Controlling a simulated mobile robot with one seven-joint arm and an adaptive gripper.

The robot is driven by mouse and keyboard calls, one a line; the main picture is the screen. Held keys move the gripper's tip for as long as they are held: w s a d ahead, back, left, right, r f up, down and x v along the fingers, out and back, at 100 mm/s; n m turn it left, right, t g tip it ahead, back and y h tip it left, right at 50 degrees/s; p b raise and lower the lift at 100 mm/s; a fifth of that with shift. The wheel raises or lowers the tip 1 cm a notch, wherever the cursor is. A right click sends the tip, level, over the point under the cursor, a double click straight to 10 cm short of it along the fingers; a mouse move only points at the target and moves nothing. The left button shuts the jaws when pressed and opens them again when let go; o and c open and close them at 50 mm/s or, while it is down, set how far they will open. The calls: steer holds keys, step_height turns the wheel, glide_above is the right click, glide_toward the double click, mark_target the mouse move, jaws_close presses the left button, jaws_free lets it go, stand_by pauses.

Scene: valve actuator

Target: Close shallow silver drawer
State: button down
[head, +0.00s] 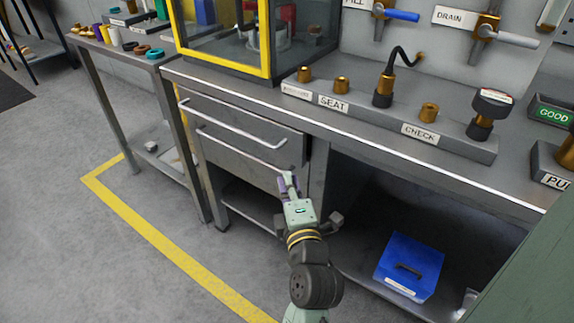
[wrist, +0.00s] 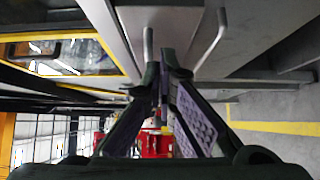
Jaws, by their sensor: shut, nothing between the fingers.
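The silver drawer unit sits under the workbench in the head view. The upper, shallow-looking silver drawer (head: 235,112) has a long bar handle (head: 230,122). A second silver drawer (head: 235,157) lies below it with its own bar handle (head: 240,148). I cannot tell how far either drawer stands out. My gripper (head: 287,176) is shut and empty, close to the right end of the lower handle; touching or apart is unclear. In the wrist view, my shut gripper (wrist: 163,72) points at the drawer fronts, with one handle (wrist: 149,45) just beyond the fingertips and another handle (wrist: 211,42) to the right.
The workbench top (head: 350,128) overhangs the drawers and carries valve fittings and a yellow-framed case (head: 225,62). A blue box (head: 409,266) sits on the low shelf at right. A side table (head: 125,50) stands at left. Grey floor is clear left of the arm.

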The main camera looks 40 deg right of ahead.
mark_target(293, 150)
steer(key=shift+p+x, duration=0.65)
steer(key=shift+x, duration=4.05)
steer(key=shift+d+f, duration=0.1)
steer(key=d+b, duration=0.1)
steer(key=d, duration=0.1)
steer(key=w+d+b, duration=0.1)
steer(key=d, duration=0.1)
steer(key=shift+w+f+b, duration=0.1)
steer(key=shift+w+b, duration=0.15)
steer(key=shift+b, duration=0.15)
steer(key=shift+d, duration=0.2)
steer(key=shift+r, duration=0.25)
